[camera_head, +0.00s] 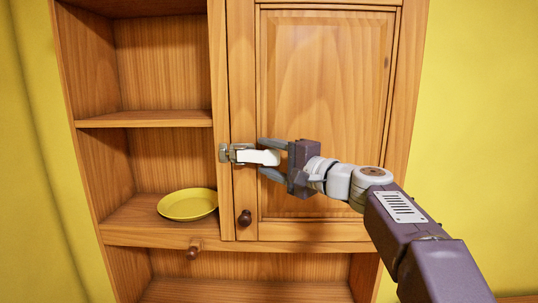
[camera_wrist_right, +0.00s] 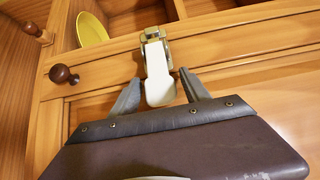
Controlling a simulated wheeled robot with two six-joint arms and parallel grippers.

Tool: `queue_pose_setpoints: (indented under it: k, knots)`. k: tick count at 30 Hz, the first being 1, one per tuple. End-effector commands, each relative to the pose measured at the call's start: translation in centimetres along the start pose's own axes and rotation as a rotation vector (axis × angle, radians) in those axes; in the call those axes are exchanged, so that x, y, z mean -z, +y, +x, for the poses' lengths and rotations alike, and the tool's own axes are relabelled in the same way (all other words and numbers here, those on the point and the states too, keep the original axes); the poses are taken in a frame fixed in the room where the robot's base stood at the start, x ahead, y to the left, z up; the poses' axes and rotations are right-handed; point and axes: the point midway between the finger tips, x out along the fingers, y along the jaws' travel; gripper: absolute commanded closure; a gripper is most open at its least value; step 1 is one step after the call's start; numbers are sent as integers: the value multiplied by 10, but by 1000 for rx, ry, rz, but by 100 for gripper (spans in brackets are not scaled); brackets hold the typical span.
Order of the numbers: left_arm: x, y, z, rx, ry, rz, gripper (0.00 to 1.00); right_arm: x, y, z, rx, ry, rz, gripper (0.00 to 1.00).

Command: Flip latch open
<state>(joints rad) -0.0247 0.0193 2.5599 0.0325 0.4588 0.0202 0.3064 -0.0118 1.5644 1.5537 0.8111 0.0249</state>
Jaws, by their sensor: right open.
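The latch (camera_head: 256,156) has a white lever on a metal bracket. It sits at the left edge of the closed wooden cabinet door (camera_head: 320,90), its lever pointing right across the door. My right gripper (camera_head: 268,157) is open, one finger above and one below the lever's free end. In the right wrist view the latch (camera_wrist_right: 157,70) also shows, and its white lever reaches down between the two spread fingers of my right gripper (camera_wrist_right: 155,92). I see a gap on each side of the lever. My left gripper is not in view.
A dark round knob (camera_head: 244,218) sticks out from the door below the latch. A yellow plate (camera_head: 188,204) lies on the open shelf to the left. Another small knob (camera_head: 193,251) is under that shelf. The upper shelves are empty.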

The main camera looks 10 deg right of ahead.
Motion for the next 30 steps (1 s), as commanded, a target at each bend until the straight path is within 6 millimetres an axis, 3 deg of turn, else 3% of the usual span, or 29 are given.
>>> queue_pose_setpoints:
  k: [2, 8, 30]
  knots:
    - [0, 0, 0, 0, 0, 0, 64, 0, 0, 0, 0, 0, 0, 45]
    - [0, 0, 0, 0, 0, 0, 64, 0, 0, 0, 0, 0, 0, 98]
    - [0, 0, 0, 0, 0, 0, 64, 0, -1, 0, 2, -1, 1, 100]
